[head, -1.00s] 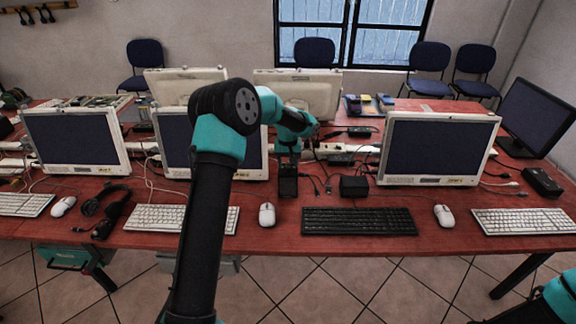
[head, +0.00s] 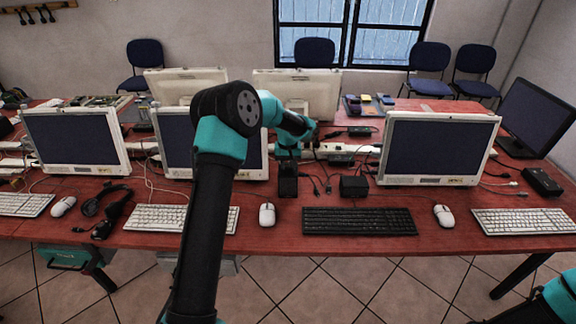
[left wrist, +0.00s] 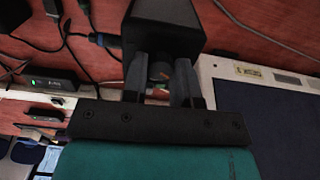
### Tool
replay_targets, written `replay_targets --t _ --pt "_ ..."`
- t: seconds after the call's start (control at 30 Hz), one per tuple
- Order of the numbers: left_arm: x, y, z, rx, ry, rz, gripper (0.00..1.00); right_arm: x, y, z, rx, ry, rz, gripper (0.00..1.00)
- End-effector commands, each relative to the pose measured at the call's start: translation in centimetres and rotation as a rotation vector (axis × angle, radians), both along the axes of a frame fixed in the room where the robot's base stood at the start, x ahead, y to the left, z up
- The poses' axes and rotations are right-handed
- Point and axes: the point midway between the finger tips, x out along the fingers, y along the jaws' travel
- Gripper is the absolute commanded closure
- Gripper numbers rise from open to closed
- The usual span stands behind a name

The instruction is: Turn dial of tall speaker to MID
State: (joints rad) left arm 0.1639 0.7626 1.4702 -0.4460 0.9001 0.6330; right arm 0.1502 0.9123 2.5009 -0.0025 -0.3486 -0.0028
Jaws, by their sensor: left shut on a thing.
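In the left wrist view the speaker (left wrist: 165,22) shows as a dark block at the top. My left gripper (left wrist: 160,78) is at its face, with its two fingers closed on either side of a small round grey dial (left wrist: 161,70). The dial's markings and pointer cannot be read.
A low black box (head: 354,187) and loose cables (head: 322,180) lie just right of the speaker. A white mouse (head: 267,214) and a black keyboard (head: 359,221) are in front. White monitors (head: 437,148) stand on both sides. A power strip (head: 357,149) runs behind.

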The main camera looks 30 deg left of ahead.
Motion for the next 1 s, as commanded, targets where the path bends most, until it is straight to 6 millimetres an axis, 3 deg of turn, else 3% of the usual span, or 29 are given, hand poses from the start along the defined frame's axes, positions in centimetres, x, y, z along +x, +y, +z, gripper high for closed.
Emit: replay_targets --t 0.47,1.0 --pt "0.02 0.01 0.04 0.0 -0.001 -0.087 0.97 0.0 0.0 0.0 0.0 0.0 0.0 0.57" --pt "0.03 0.02 0.05 0.0 -0.001 -0.516 0.97 0.0 0.0 0.0 0.0 0.0 0.0 0.57"
